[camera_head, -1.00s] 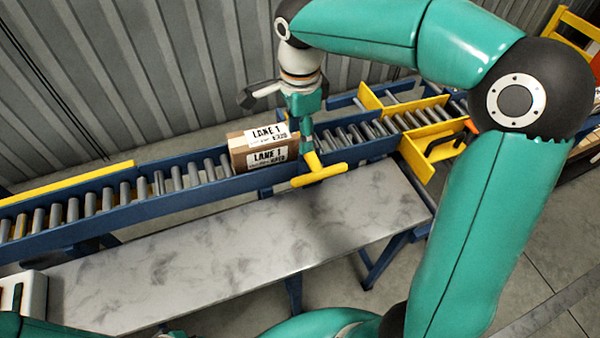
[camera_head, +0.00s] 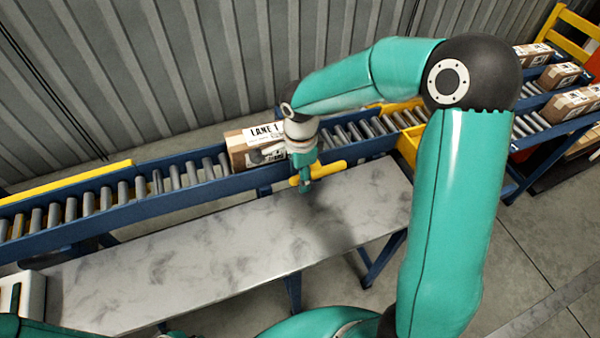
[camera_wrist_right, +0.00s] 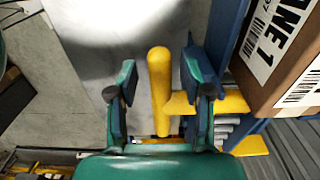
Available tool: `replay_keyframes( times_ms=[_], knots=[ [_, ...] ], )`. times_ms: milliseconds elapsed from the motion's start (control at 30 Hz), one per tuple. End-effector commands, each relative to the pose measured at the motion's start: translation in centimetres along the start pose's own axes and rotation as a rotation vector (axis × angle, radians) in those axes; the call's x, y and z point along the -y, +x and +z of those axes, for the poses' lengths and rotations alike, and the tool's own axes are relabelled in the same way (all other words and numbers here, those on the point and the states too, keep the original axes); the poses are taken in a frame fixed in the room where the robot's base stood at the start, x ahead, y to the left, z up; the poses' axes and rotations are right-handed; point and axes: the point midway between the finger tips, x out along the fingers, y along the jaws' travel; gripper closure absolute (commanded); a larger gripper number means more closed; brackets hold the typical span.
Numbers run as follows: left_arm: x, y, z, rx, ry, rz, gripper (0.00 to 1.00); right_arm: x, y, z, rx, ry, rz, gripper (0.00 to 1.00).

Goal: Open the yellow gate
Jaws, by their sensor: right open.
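The yellow gate's bar-shaped handle (camera_head: 332,170) sticks out over the near side of the conveyor, just right of a carton. My right gripper (camera_head: 304,187) is down at the left part of this handle and covers some of it. In the right wrist view, the yellow handle bar (camera_wrist_right: 159,95) lies between the two spread fingers of the right gripper (camera_wrist_right: 160,72), with a gap on each side. A yellow arm of the gate (camera_wrist_right: 222,103) runs from the bar towards the conveyor, partly behind the right finger. My left gripper is out of view.
A carton labelled LANE 1 (camera_head: 240,150) stands on the rollers (camera_head: 140,188) beside the gate; it also shows in the right wrist view (camera_wrist_right: 290,50). More cartons (camera_head: 560,75) stand at the far right.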

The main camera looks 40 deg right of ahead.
Motion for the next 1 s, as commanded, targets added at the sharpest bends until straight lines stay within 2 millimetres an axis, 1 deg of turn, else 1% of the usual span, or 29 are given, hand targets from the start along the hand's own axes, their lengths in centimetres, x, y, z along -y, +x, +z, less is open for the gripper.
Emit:
replay_keyframes(
  times_ms=[133,167,400,467,800,1000],
  knots=[
    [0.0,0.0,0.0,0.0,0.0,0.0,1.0,0.0,0.0,0.0,0.0,0.0,0.0,0.5],
    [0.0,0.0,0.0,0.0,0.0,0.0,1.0,0.0,0.0,0.0,0.0,0.0,0.0,0.52],
    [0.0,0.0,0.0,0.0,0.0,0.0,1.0,0.0,0.0,0.0,0.0,0.001,0.0,0.92],
    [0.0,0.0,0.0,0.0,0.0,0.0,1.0,0.0,0.0,0.0,0.0,0.001,0.0,1.0],
    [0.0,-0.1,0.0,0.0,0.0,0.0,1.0,0.0,-0.1,-0.1,0.0,0.002,0.001,1.0],
    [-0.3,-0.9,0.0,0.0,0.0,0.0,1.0,0.2,-1.0,-0.8,0.0,0.018,0.029,1.0]
  ],
)
